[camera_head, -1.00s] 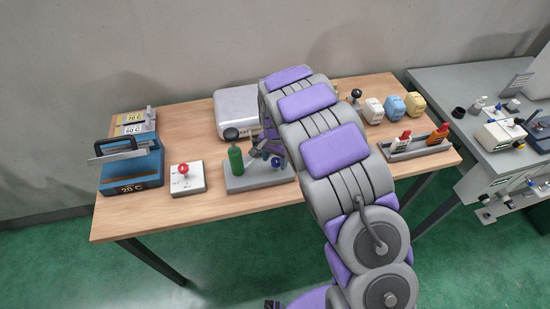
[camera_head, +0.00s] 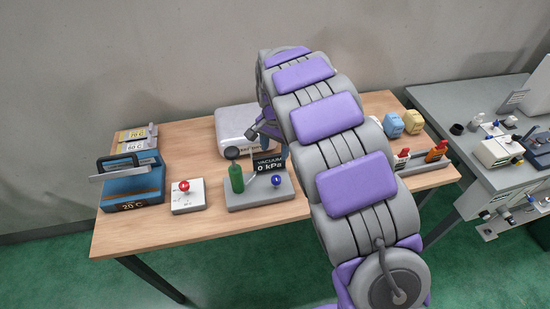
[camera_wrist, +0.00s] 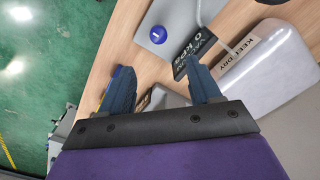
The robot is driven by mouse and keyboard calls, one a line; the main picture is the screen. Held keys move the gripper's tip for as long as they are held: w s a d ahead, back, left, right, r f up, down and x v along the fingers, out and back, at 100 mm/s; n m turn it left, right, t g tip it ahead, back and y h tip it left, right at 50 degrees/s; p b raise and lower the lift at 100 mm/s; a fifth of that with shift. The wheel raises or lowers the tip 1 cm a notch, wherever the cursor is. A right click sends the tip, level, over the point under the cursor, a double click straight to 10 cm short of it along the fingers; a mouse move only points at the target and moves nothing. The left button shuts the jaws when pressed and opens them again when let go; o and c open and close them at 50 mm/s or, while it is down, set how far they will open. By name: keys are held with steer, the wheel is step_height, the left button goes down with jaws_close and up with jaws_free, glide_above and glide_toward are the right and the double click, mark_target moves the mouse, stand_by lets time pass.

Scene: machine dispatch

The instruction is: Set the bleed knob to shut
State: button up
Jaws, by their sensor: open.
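The bleed knob appears to be the small blue knob (camera_head: 277,180) with a white mark, on the right part of the grey vacuum stand (camera_head: 245,200). In the wrist view the blue knob (camera_wrist: 157,34) lies above the gap between the fingertips, with its white mark visible. I cannot read any shut label. The display (camera_head: 268,164) reads VACUUM 0 kPa and also shows in the wrist view (camera_wrist: 197,44). My gripper (camera_wrist: 157,69) is open and empty, apart from the knob. In the head view it is behind and above the stand, partly hidden by my arm.
A red-button box (camera_head: 187,197) and blue 20 C case (camera_head: 135,190) are left.

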step_height(320, 180, up, 3)
steer(key=shift+f, duration=0.1)
steer(key=shift+d, duration=0.1)
stand_by(0.5)
